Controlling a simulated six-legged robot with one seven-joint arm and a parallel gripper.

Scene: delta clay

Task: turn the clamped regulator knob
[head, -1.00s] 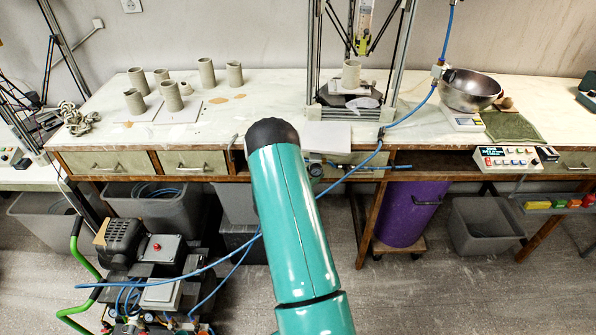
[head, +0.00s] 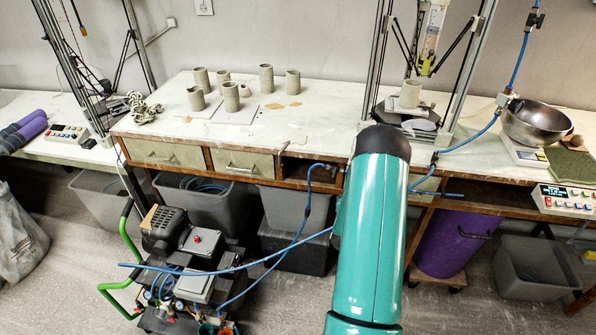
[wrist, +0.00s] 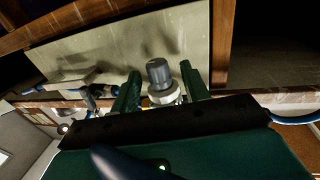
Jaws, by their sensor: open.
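The regulator knob (wrist: 159,74) shows in the wrist view as a dark grey cylinder above a pale collar (wrist: 165,95). It stands out in front of a pale drawer panel (wrist: 115,48). My gripper (wrist: 161,71) is open, with one green finger on either side of the knob. A gap shows between each finger and the knob; I cannot tell how deep the knob sits between them. The lower part of the regulator is hidden by my gripper body. In the head view my arm hides the gripper and the knob.
The wooden-framed workbench (head: 255,130) carries clay cylinders (head: 230,97) and a metal bowl (head: 535,124). A blue hose (head: 300,228) runs from the compressor cart (head: 190,262) toward the bench front. A purple bin (head: 448,240) stands under the bench.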

